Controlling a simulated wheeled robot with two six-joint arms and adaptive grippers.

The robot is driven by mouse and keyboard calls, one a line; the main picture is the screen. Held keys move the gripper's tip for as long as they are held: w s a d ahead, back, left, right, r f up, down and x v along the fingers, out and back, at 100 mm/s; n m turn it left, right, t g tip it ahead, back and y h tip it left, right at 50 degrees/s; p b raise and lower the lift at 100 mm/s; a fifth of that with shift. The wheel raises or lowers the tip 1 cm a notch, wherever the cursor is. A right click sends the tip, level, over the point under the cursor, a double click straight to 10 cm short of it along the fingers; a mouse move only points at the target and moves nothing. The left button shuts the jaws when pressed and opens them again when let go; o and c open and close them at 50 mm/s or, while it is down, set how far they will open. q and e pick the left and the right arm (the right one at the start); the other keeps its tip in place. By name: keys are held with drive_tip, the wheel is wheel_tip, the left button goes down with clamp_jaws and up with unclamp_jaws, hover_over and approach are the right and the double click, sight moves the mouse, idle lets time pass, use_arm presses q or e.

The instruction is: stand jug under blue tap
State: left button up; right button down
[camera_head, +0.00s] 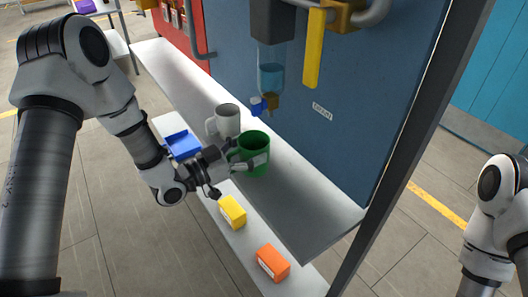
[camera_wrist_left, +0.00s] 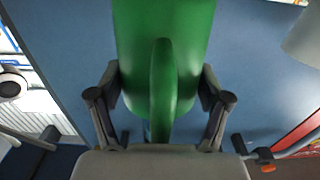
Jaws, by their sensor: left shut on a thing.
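The green jug (camera_head: 254,147) is upright at the grey shelf, in front of the blue panel. My left gripper (camera_head: 246,163) is shut on the jug's handle, which faces the wrist camera. In the left wrist view the two fingers (camera_wrist_left: 160,108) close on either side of the green handle, with the jug (camera_wrist_left: 195,35) beyond. I cannot tell whether the jug's base touches the shelf. The blue tap (camera_head: 257,104) sits below a clear tank (camera_head: 271,78) on the panel, above and slightly behind the jug. My right gripper is out of view; only its arm shows at the right edge.
A white mug (camera_head: 227,120) stands just left of the jug. A lower ledge holds a blue tray (camera_head: 182,144), a yellow box (camera_head: 232,211) and an orange box (camera_head: 272,262). The shelf (camera_head: 310,208) is bare to the right. A yellow bar (camera_head: 314,50) hangs above.

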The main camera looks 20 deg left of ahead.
sight(267, 142)
use_arm(q)
drive_tip(key=p+x, duration=0.1)
drive_tip(key=x, duration=0.4)
drive_tip(key=shift+s+d, duration=0.1)
drive_tip(key=shift+d, duration=0.05)
drive_tip(key=f, duration=0.1)
drive_tip(key=f+p, duration=0.1)
drive_tip(key=f, duration=0.1)
drive_tip(key=shift+s+a+f, duration=0.1)
drive_tip(key=shift+a+f, duration=0.15)
drive_tip(key=shift+f, duration=0.05)
drive_tip(key=shift+a+f, duration=0.1)
drive_tip(key=shift+a, duration=0.05)
drive_tip(key=shift+f, duration=0.1)
drive_tip(key=o, duration=1.1)
drive_tip(key=shift+d, duration=0.25)
drive_tip(key=shift+o, duration=0.2)
drive_tip(key=shift+a, duration=0.15)
